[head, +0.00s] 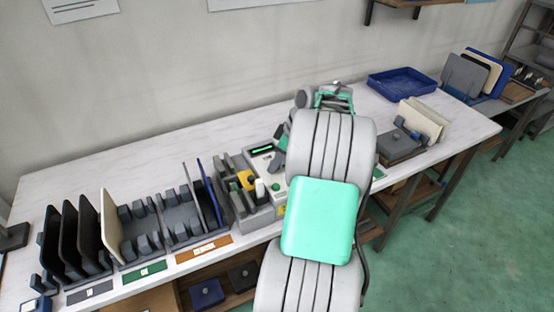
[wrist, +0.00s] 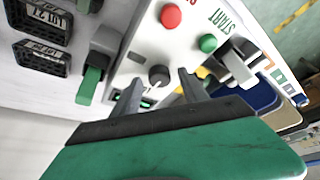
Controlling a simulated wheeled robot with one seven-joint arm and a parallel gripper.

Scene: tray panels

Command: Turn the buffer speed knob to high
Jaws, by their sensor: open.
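In the wrist view a dark grey round knob (wrist: 158,76) sits on the white control panel (wrist: 142,48). A pale pointer mark shows on its lower side; any low or high label is not readable. My gripper (wrist: 161,80) is open, its two dark fingers on either side of the knob in the picture. I cannot tell whether either finger touches it. A red button (wrist: 171,16) and a green button (wrist: 207,43) beside the word START lie beyond the knob. In the head view my arm hides the gripper, the knob and part of the machine (head: 258,206).
A grey lever with a green end (wrist: 90,84) stands left of the knob in the wrist view. A grey block (wrist: 238,66) stands to the right. In the head view, racks of panels (head: 112,228) stand left, and a blue tray (head: 402,82) lies at the back right.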

